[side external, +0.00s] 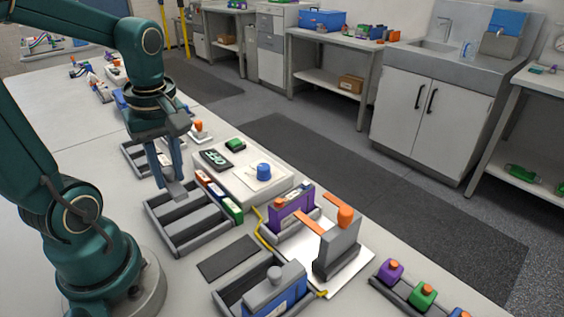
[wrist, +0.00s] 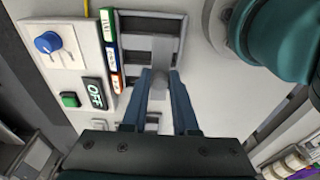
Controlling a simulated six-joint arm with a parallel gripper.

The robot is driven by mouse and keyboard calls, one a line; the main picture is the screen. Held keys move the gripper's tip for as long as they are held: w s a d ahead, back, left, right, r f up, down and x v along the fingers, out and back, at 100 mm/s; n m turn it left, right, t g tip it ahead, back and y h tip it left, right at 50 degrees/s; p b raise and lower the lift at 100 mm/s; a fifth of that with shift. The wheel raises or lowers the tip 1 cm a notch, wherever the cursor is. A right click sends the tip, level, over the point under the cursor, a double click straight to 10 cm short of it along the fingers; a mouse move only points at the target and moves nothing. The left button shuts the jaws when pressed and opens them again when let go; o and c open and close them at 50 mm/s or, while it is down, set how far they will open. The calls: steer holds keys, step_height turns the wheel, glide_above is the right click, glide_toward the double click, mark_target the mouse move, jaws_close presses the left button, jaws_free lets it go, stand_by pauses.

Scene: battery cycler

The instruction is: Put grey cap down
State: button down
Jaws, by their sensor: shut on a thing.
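The slotted tray (wrist: 181,25) is just beyond the fingertips in that view. I cannot tell whether the cap touches the tray.
A white control box with a blue knob (side external: 264,171) and an OFF display (side external: 215,159) stands beside the tray. Coloured labelled blocks (side external: 219,196) line the tray's edge. A purple battery (side external: 292,211) and a blue battery (side external: 288,298) sit in holders. A dark mat (side external: 228,258) lies bare.

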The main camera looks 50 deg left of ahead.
glide_above(228, 255)
steer(key=f, duration=0.6)
steer(key=shift+d+f, duration=0.2)
steer(key=shift+f, duration=2.2)
steer(key=c, duration=0.7)
jaws_free()
steer(key=shift+f, duration=0.15)
steer(key=r+m+t, duration=0.2)
steer(key=r+m, duration=0.3)
steer(key=m, duration=0.1)
steer(key=s+r+m+t+h, duration=0.1)
steer(key=r+m, duration=0.4)
steer(key=m, duration=0.1)
steer(key=s+r+m+t, duration=0.1)
steer(key=r+m+t, duration=0.1)
steer(key=r+m, duration=0.3)
steer(key=shift+s+a+m+t, duration=0.1)
steer(key=shift+a+m+t, duration=0.1)
steer(key=shift+m+t, duration=0.15)
